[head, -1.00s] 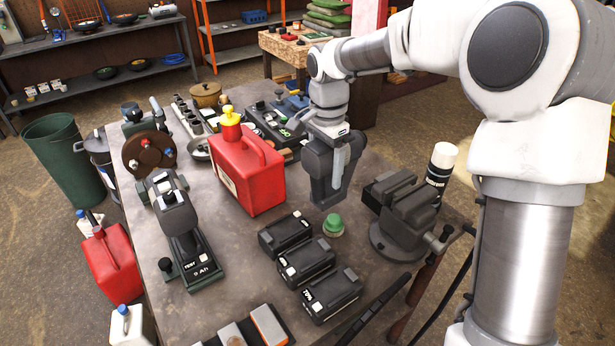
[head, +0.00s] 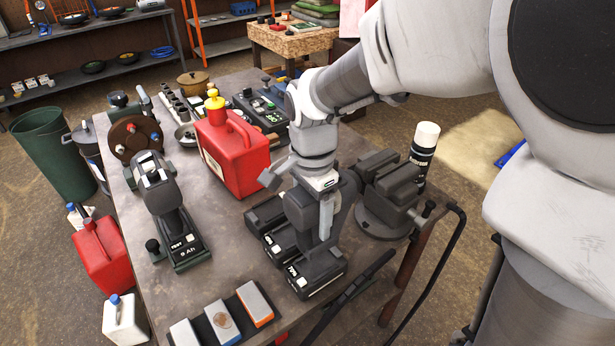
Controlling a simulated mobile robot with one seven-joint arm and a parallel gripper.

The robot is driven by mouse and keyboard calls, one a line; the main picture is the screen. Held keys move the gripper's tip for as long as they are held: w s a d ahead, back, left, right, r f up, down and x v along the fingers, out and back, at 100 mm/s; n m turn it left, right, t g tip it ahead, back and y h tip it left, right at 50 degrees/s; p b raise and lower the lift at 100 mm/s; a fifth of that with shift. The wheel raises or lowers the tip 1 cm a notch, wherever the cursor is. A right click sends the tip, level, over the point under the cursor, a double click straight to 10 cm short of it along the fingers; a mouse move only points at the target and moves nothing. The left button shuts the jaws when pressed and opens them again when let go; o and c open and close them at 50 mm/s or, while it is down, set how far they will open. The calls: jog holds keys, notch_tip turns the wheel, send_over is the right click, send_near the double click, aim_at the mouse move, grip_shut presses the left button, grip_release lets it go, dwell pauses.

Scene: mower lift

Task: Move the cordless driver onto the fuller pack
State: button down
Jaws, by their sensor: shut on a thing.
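A dark upright tool that looks like the cordless driver (head: 165,198) stands on a dark base (head: 195,256) marked TEST and 9 Ah, at the table's left. Three dark battery packs sit in a row mid-table: a rear pack (head: 265,213), a middle pack (head: 277,243) and a front pack (head: 318,281) with a small white label too small to read surely. My gripper (head: 312,248) points down and is shut, its tips at the top of the front pack. It seems to grip that pack; the contact is partly hidden. The gripper covers parts of the packs.
A red fuel can (head: 232,155) stands behind the packs, and a vise (head: 388,195) stands close on the right. Sanding blocks on a dark strip (head: 205,322) and a black bar (head: 350,290) lie in front. Bare tabletop shows between driver and packs.

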aim_at(312, 239)
jog(key=shift+f, duration=0.1)
jog(key=shift+f+b, duration=2.1)
jog(key=shift+f, duration=0.45)
jog(key=shift+f+b, duration=0.45)
jog(key=shift+f, duration=0.25)
dwell(0.4)
jog(key=shift+c, duration=1.3)
grip_release()
jog(key=shift+o, duration=1.2)
jog(key=shift+s, duration=0.1)
